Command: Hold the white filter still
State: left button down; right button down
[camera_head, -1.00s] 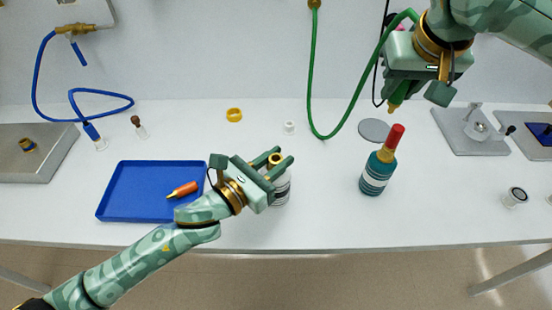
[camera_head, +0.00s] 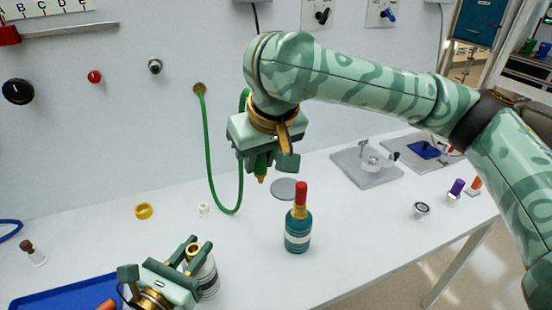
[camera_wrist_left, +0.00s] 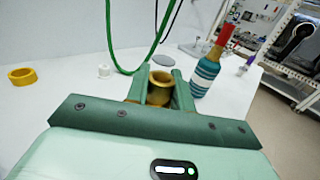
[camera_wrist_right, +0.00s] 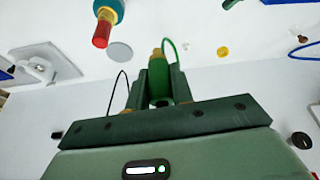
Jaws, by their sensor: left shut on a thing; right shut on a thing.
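The white filter (camera_head: 209,274) is a white cylinder with dark bands and a gold neck, upright on the bench. My left gripper (camera_head: 193,249) is shut on it near the top and hides part of its body. The gold neck of the filter (camera_wrist_left: 160,84) shows between the fingers in the left wrist view. My right gripper (camera_head: 267,162) is shut on a green hose fitting with a brass tip (camera_head: 261,179), held in the air behind the teal bottle. The fitting also shows in the right wrist view (camera_wrist_right: 159,78).
A teal bottle with a red top (camera_head: 298,232) stands right of the filter. A green hose (camera_head: 206,150) hangs from the wall. A grey disc (camera_head: 284,189), a yellow ring (camera_head: 144,211) and a small white piece (camera_head: 204,209) lie behind. A blue tray (camera_head: 60,295) is left.

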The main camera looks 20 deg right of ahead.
jog(key=s+a+f+m+h, duration=0.1)
jog(key=a+f+m, duration=0.1)
jog(key=a, duration=1.2)
jog(key=shift+s+a+f+m, duration=0.3)
jog(key=shift+s+a+f, duration=0.1)
jog(key=shift+f, duration=0.25)
jog(key=shift+f, duration=2.9)
jog(key=shift+f, duration=1.45)
jog(key=c, duration=1.1)
grip_release()
jog(key=shift+c, duration=0.2)
jog(key=shift+s+r, duration=0.1)
